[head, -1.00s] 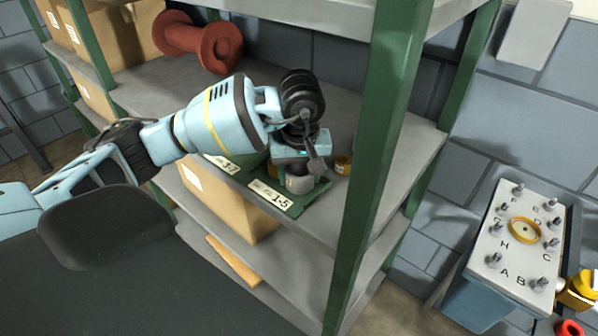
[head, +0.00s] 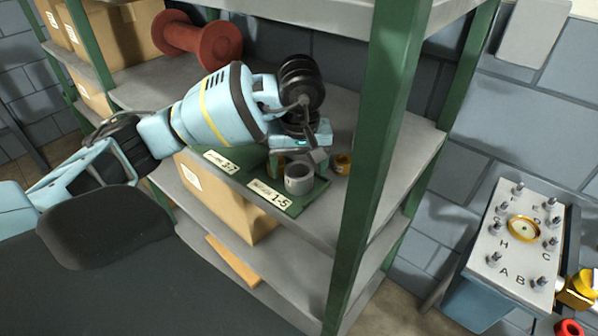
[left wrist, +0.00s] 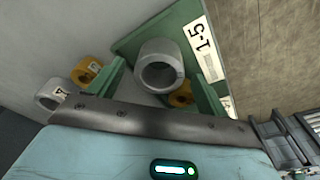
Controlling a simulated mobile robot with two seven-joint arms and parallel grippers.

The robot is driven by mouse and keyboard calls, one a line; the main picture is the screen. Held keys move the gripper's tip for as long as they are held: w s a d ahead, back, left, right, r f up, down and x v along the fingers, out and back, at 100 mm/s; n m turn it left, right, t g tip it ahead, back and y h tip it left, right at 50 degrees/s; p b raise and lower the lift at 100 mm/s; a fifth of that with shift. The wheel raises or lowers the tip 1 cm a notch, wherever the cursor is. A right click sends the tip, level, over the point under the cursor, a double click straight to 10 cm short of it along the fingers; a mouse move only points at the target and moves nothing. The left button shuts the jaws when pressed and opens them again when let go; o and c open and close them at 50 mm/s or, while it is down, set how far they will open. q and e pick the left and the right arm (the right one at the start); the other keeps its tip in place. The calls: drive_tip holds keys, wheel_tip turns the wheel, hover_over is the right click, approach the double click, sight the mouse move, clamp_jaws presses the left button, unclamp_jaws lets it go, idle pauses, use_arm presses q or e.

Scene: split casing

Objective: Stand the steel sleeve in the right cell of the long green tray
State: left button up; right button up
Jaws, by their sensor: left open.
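The steel sleeve (head: 299,181) is a thick grey ring. It stands upright, opening up, in the right end of the green tray (head: 318,193), behind the 1-5 label. It also shows in the left wrist view (left wrist: 160,68), between green tray walls (left wrist: 208,92). My left gripper (head: 316,160) is open, just above and behind the sleeve, apart from it and empty. Its jaws hide part of the tray's back. A yellow ring (left wrist: 180,95) sits beside the sleeve, partly hidden. My right gripper is not in view.
Another yellow ring (head: 343,163) stands on the shelf right of the tray; a pale labelled ring (left wrist: 52,93) is beside it. A green shelf post (head: 375,150) rises close on the right. A red spool (head: 200,42) lies at the back left.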

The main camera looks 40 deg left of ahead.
use_arm(q)
drive_tip(key=shift+s+d+r, duration=0.15)
drive_tip(key=shift+r, duration=1.15)
drive_tip(key=shift+s+d+r, duration=0.1)
drive_tip(key=shift+r, duration=1.2)
drive_tip(key=shift+f, duration=0.1)
